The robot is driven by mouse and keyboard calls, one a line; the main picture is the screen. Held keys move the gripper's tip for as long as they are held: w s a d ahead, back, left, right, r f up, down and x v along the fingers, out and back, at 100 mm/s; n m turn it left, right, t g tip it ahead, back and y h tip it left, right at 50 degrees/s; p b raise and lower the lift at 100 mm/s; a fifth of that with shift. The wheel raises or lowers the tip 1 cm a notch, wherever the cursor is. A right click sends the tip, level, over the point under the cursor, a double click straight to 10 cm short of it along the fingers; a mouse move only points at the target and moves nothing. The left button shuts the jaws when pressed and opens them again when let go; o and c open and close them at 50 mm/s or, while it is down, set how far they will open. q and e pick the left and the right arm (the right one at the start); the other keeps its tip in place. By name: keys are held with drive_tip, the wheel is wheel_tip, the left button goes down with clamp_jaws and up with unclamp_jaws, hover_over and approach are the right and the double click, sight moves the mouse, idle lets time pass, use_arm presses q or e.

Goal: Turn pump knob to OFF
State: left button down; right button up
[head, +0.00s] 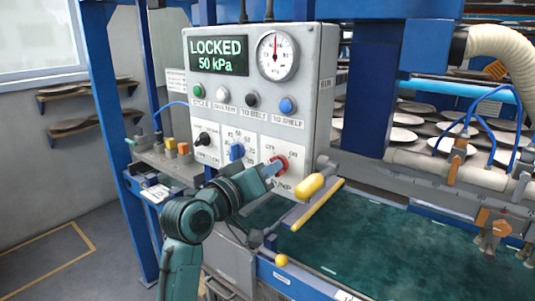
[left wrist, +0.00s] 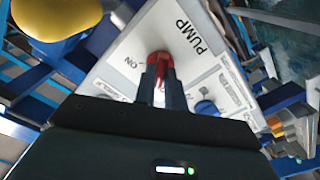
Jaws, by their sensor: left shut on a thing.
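The red pump knob (head: 280,164) sits at the lower right of the grey control box, on a white plate marked PUMP, with ON printed to its upper right. My left gripper (head: 271,169) reaches it from the lower left and is shut on it. In the left wrist view the red knob (left wrist: 160,62) shows between the two dark fingertips (left wrist: 160,82), with ON to its left. The fingers cover part of the knob, so I cannot tell which mark it points to. My right gripper is not in view.
The control box (head: 325,90) has a display reading LOCKED 50 kPa, a dial gauge (head: 277,55) and several buttons. A blue knob (head: 237,151) is left of the pump knob. A yellow-ended lever (head: 309,187) juts out close to the right of my gripper.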

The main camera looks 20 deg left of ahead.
use_arm(q)
drive_tip(key=shift+f+n+p, duration=0.15)
drive_tip(key=shift+n+p, duration=0.95)
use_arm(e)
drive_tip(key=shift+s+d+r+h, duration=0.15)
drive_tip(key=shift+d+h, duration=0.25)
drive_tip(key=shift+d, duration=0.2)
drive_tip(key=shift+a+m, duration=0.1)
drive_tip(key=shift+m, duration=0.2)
use_arm(q)
drive_tip(key=c, duration=1.6)
unclamp_jaws()
drive_tip(key=shift+o, duration=0.7)
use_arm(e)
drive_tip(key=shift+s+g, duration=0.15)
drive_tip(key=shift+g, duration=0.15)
